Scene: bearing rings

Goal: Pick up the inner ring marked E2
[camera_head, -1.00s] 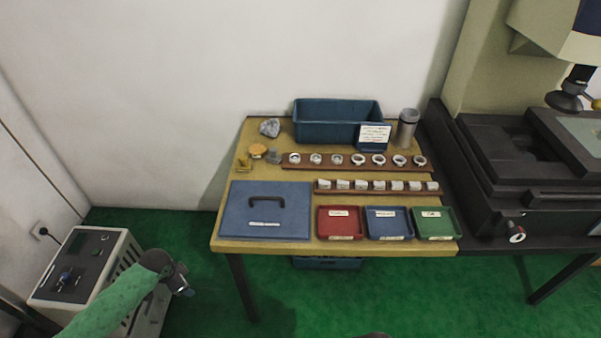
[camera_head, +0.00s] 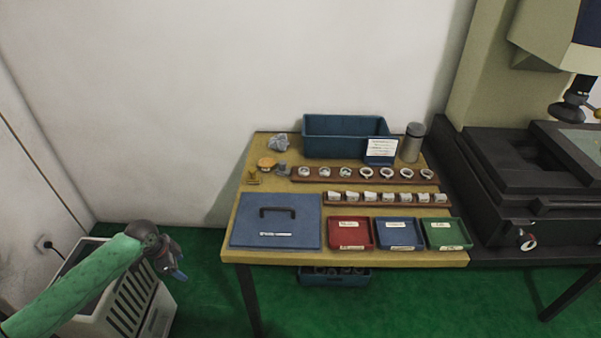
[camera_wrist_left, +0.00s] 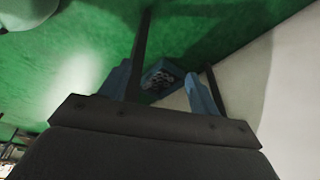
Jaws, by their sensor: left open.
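Several pale rings stand in a row on the rear brown rack (camera_head: 320,174) on the table. Several pale, ring-like pieces with small markings sit on the front brown rack (camera_head: 385,203). The markings are too small to read, so I cannot tell which is E2. My left gripper (camera_head: 178,268) is to the left of the table, apart from it and empty. In the left wrist view its two blue fingers (camera_wrist_left: 160,92) are spread wide apart. My right gripper is not in view.
A blue case (camera_head: 250,229) and red (camera_head: 349,233), blue (camera_head: 399,234) and green (camera_head: 446,234) trays line the table's front. A blue bin (camera_head: 330,135) and grey cylinder (camera_head: 412,143) stand behind. A dark machine (camera_head: 510,200) adjoins right. Another bin (camera_head: 334,277) lies beneath.

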